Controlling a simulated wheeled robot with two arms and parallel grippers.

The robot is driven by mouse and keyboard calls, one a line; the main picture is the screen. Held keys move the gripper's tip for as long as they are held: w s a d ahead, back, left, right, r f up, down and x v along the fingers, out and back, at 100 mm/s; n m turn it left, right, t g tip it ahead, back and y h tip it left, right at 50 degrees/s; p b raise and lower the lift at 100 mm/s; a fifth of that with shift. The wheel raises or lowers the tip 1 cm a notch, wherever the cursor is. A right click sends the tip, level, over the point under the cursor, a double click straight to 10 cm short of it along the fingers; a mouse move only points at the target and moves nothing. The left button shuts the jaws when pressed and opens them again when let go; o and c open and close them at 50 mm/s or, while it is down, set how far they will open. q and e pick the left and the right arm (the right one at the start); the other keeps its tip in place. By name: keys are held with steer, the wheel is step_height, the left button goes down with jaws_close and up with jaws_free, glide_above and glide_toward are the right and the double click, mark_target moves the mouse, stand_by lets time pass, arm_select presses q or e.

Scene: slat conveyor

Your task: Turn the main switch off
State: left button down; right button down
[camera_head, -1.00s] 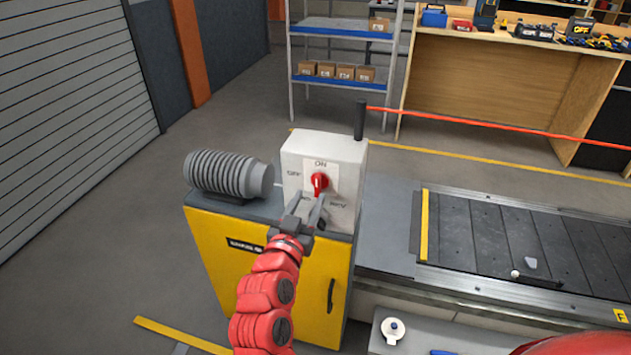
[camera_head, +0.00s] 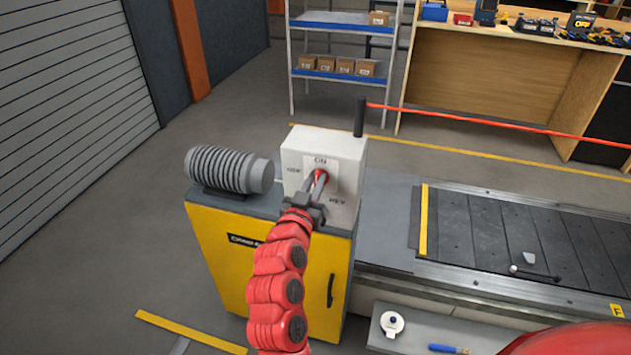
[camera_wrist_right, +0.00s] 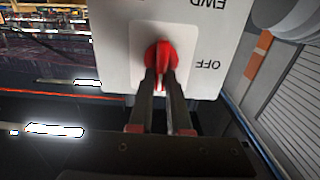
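The main switch is a red rotary knob (camera_head: 321,176) on a white plate on the front of a light grey box (camera_head: 345,150). "ON" is printed above it, a label I cannot read clearly stands on its left, and another is at lower right. My right gripper (camera_head: 319,184) is at the knob, its two fingers on either side of the handle. In the right wrist view the red knob (camera_wrist_right: 160,52) shows between the fingertips of the gripper (camera_wrist_right: 163,78), with "OFF" upside down to its right. The handle stands about upright between the fingers. My left gripper is not in view.
The box stands on a yellow cabinet (camera_head: 300,290), beside a grey ribbed cylinder (camera_head: 228,171). A black post (camera_head: 360,117) with a red line rises behind it. The slat conveyor (camera_head: 490,230) runs to the right. A shelf (camera_head: 340,76) stands behind.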

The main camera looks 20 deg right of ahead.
steer(key=shift+n, duration=0.4)
steer(key=shift+w+a+f+n+p, duration=0.25)
steer(key=shift+n+p, duration=1)
steer(key=shift+n, duration=1.6)
steer(key=shift+a+f+n+p, duration=0.3)
steer(key=shift+n+p, duration=0.9)
steer(key=shift+n, duration=1.7)
steer(key=shift+w+a+f+n+p, duration=0.15)
steer(key=shift+f+n+p, duration=0.2)
steer(key=shift+n+p, duration=1.7)
steer(key=shift+n+b, duration=0.75)
steer(key=shift+n, duration=0.15)
steer(key=c, duration=0.9)
jaws_free()
steer(key=shift+o, duration=0.2)
steer(key=b+v, duration=0.3)
steer(key=v, duration=1.4)
